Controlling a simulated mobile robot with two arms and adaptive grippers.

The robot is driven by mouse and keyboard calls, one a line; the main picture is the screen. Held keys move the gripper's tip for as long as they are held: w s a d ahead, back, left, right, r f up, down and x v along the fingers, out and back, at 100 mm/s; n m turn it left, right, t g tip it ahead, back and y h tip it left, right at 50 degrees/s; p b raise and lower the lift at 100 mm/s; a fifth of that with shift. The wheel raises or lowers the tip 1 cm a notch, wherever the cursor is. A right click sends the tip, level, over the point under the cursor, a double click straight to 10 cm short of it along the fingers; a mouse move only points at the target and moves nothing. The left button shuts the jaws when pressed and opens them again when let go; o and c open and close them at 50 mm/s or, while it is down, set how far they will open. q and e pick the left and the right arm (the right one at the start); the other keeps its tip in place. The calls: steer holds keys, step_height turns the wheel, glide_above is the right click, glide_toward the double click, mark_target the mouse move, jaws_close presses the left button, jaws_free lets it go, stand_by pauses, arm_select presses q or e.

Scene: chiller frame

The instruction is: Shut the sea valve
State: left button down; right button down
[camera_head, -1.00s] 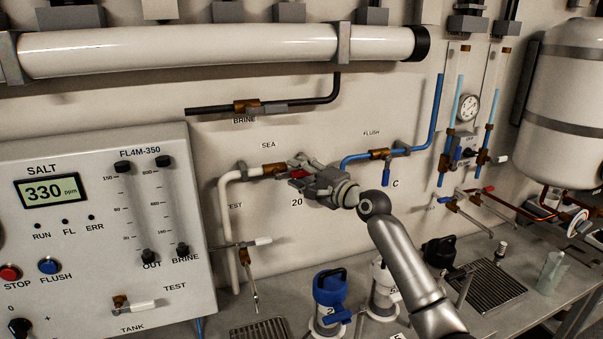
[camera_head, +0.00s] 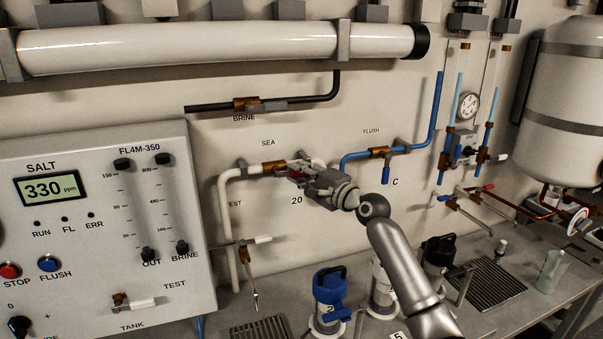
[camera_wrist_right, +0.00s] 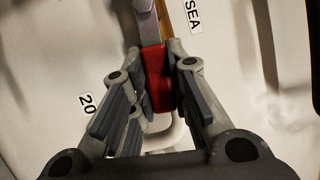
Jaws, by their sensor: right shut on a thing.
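The sea valve has a brass body (camera_head: 273,168) on the white pipe below the SEA label. Its red handle (camera_wrist_right: 157,85) shows in the right wrist view between my fingers, with a grey-white part of the lever beyond it. My right gripper (camera_head: 303,172) is at the valve in the head view, and its fingers (camera_wrist_right: 154,58) are closed around the red handle. In the head view the gripper hides most of the handle, so its exact angle is hard to tell. My left gripper is not in view.
The brine valve (camera_head: 247,104) is above, and the flush valve (camera_head: 380,153) with a blue handle is to the right. A test valve (camera_head: 246,242) is below. The control panel (camera_head: 100,220) stands left. Filter housings (camera_head: 330,300) stand on the bench below.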

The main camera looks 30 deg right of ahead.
steer(key=f+m, duration=0.1)
steer(key=m+t, duration=0.1)
steer(key=shift+a+f+m+b, duration=0.2)
steer(key=shift+f+m+b, duration=0.1)
steer(key=shift+f+b, duration=0.1)
steer(key=a+f+m+t+h+b, duration=0.1)
steer(key=m+h, duration=0.3)
steer(key=m, duration=0.6)
steer(key=w+a+f+m+t+h+b, duration=0.1)
steer(key=a+m+h, duration=0.3)
steer(key=m, duration=0.6)
steer(key=shift+w+a+f+h, duration=0.25)
steer(key=shift+a+f+h, duration=0.1)
steer(key=shift+f, duration=0.45)
steer(key=shift+a, duration=0.1)
steer(key=c, duration=1.6)
jaws_free()
steer(key=shift+c, duration=0.2)
steer(key=shift+o, duration=1.4)
steer(key=shift+w+a, duration=0.1)
steer(key=shift+a, duration=0.05)
